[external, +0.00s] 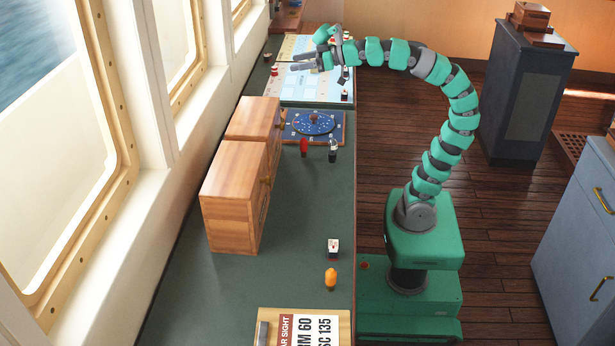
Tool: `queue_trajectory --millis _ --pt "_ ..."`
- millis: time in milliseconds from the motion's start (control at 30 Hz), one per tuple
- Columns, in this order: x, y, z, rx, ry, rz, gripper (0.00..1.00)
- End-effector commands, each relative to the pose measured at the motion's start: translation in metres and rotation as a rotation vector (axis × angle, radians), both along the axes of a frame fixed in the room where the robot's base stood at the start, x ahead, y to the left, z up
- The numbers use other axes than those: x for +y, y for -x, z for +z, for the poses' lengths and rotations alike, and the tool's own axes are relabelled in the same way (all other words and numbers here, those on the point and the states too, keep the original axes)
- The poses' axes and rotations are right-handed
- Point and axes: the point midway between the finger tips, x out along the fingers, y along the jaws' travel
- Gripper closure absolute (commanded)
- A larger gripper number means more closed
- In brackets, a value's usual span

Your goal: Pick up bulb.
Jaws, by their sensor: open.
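My gripper (309,53) is open and empty, with its fingers pointing left above the chart at the far end of the green counter. No bulb can be told with certainty. A small orange rounded object (331,278) stands near the counter's right edge, close to the front, and has a bulb-like shape. A dark object with a pale, shiny top (333,151) stands farther back, beside the blue dial board; its details are too small to tell. My gripper is well apart from both.
A wooden cabinet (236,195) stands along the window side. A red object (304,147) stands before the blue dial board (313,124). A small white-and-black block (333,247) sits behind the orange object. A lettered board (303,328) lies in front.

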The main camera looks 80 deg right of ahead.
Motion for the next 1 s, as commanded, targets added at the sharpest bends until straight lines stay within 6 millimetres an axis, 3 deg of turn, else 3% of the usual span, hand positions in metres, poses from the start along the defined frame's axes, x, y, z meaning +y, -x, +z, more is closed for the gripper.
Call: queue_trajectory --millis 300,433,733,1000 --pt "0.001 -0.001 0.000 0.004 -0.003 -0.002 0.49" --pt "0.012 -0.008 0.001 0.050 -0.036 -0.031 0.49" --pt "0.079 -0.037 -0.035 0.312 -0.246 -0.320 0.49" --pt "0.132 -0.034 -0.082 0.383 -0.381 -0.709 0.49"
